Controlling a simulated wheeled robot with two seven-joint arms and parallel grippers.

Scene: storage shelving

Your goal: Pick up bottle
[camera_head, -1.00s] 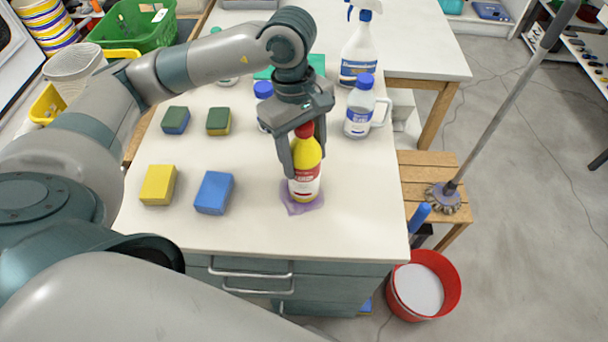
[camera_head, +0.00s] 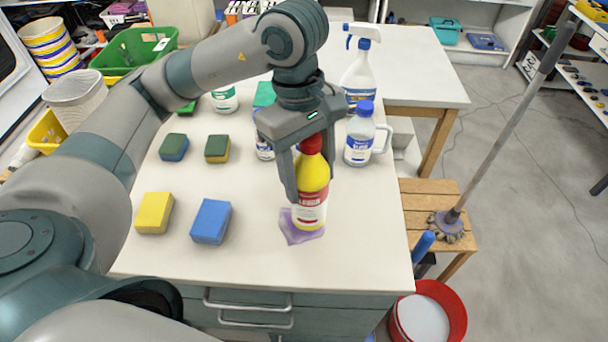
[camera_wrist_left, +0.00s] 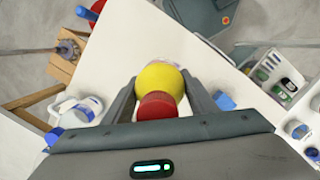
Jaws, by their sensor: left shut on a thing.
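A yellow bottle (camera_head: 313,178) with a red cap and a red-and-white label stands upright over a purple cloth (camera_head: 301,236) near the table's front. My left gripper (camera_head: 312,184) reaches down from above and is shut on the bottle, one finger on each side. I cannot tell whether the bottle's base touches the cloth. In the left wrist view the bottle's yellow body (camera_wrist_left: 160,80) and red cap (camera_wrist_left: 157,105) lie between the two fingers. My right gripper is not in view.
A white jug with a blue cap (camera_head: 360,135) and a spray bottle (camera_head: 361,75) stand behind to the right. Yellow (camera_head: 154,213) and blue (camera_head: 211,222) sponges lie to the left. A red bucket (camera_head: 455,310) stands on the floor at right. The table's front is clear.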

